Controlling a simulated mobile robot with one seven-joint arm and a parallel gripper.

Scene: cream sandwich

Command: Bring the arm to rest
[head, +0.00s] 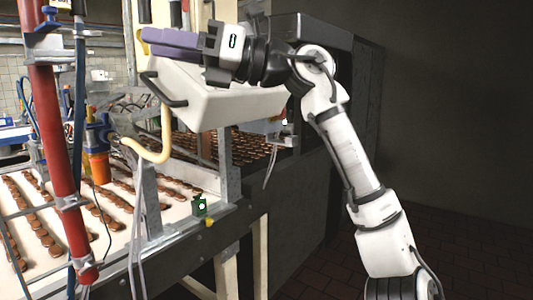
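My arm is white with dark joints. It rises from the bottom right and bends left at the top, over the production line. My gripper (150,44) is at its end in the upper left, with purple-grey fingers pointing left. The fingers show side-on, so the gap between them is hidden. A yellow curved piece (141,40) shows at the fingertips; I cannot tell if it touches them. A white box-shaped housing (225,103) with a black handle (163,89) lies just below the gripper in the picture; I cannot tell whether they touch.
A conveyor (130,240) with rows of brown biscuits runs along the left. A red post (55,140), an orange cup-like part (98,167) and a pale hose (155,155) stand over it. A dark cabinet (310,200) is behind my arm. The right-hand floor (450,250) looks clear.

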